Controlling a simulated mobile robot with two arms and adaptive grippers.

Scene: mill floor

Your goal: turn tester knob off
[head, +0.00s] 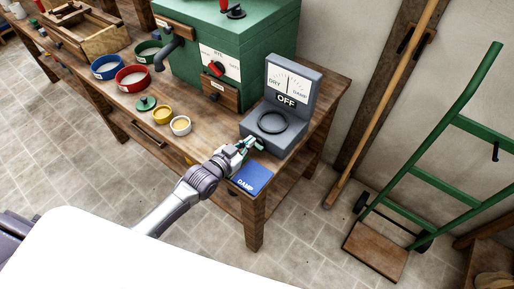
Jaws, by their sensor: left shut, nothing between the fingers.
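The grey tester (289,100) stands at the right end of the wooden bench. Its upright face carries a DRY–DAMP dial and a label reading OFF. A dark ring (271,123) lies on its base. I cannot tell a separate tester knob apart. A red knob (216,68) shows on the white panel of the green machine beside it. My left gripper (250,141) is shut and empty at the front of the tester's base, close to it; I cannot tell if it touches. My right gripper is not in view.
A blue DAMP card (252,177) lies at the bench's front right corner. The green machine (228,40) stands behind. A green hand truck (430,160) stands right.

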